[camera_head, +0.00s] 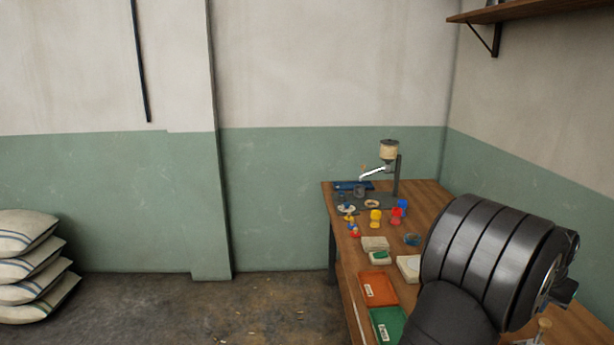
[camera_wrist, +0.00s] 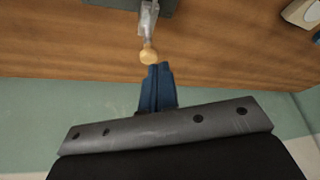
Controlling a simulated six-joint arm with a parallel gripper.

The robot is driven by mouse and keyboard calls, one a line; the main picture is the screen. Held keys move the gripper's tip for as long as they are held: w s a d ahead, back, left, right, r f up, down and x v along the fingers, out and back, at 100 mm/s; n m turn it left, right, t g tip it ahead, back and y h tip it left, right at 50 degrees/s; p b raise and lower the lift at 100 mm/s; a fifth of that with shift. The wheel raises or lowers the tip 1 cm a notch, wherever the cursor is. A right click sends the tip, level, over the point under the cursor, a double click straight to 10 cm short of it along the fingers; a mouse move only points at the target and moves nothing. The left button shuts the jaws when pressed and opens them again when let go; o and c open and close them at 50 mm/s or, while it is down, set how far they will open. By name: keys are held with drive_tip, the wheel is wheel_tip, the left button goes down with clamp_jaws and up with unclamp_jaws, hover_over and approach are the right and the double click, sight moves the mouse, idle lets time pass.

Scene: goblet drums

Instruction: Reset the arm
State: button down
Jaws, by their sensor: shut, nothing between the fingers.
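My gripper (camera_wrist: 158,70) shows in the wrist view with its blue fingers together, shut and empty. Its tips appear just below a round wooden knob (camera_wrist: 149,55) on a grey metal lever in the picture; I cannot tell whether they touch. In the head view my dark arm fills the lower right and reaches over the right side of the wooden table (camera_head: 432,190). The fingers cannot be made out there.
A stand with a drum-like piece (camera_head: 389,151) is at the table's far end. Small red, yellow and blue items, pale blocks, an orange tray (camera_head: 378,288) and a green tray (camera_head: 388,325) lie nearer. A shelf (camera_head: 520,10) is upper right. Sacks (camera_head: 25,262) are stacked at left.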

wheel_tip(320, 180, down, 7)
drive_tip(key=shift+r, duration=0.1)
drive_tip(key=shift+d, duration=0.2)
idle(0.5)
